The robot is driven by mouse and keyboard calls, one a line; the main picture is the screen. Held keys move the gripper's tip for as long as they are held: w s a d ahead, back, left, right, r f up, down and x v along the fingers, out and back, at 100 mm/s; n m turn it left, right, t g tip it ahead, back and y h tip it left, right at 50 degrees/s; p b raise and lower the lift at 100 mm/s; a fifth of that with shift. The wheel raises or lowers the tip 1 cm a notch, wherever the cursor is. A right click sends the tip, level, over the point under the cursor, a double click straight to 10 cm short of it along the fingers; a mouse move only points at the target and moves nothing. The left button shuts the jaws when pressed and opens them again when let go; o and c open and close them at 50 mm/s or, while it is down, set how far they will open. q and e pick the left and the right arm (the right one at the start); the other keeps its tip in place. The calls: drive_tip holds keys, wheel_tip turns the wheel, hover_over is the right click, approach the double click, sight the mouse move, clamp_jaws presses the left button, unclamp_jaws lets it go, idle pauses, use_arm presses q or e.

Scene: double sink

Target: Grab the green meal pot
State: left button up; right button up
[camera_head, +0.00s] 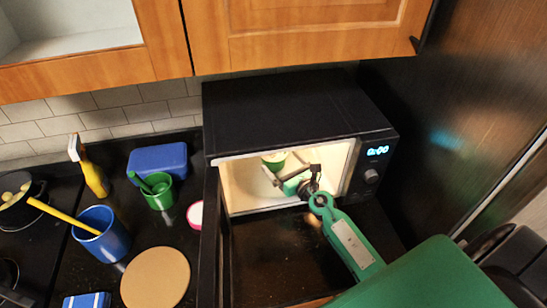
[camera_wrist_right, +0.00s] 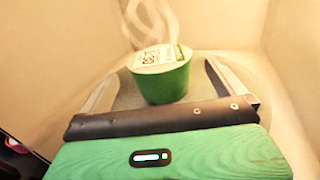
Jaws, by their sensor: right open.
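The green meal pot (camera_head: 274,157) stands upright inside the open microwave (camera_head: 290,110). In the right wrist view the pot (camera_wrist_right: 161,78) has a pale printed lid, and steam rises above it. My right gripper (camera_head: 287,170) reaches into the microwave and is open. In the right wrist view its fingers (camera_wrist_right: 160,88) extend on either side of the pot, with visible gaps; they do not appear to touch it. The gripper hides the lower part of the pot in the head view. My left gripper is not in view.
The microwave walls enclose my gripper closely. Its open door (camera_head: 211,235) stands at the left of the opening. On the counter to the left are a green cup (camera_head: 160,197), a blue cup (camera_head: 103,240), a yellow spray bottle (camera_head: 95,180) and a round board (camera_head: 156,278).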

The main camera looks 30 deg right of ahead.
sight(276, 155)
drive_tip(key=w, duration=0.4)
drive_tip(key=shift+a, duration=0.3)
drive_tip(key=shift+r, duration=0.1)
drive_tip(key=c, duration=1.2)
drive_tip(key=shift+o, duration=0.2)
drive_tip(key=shift+r, duration=0.15)
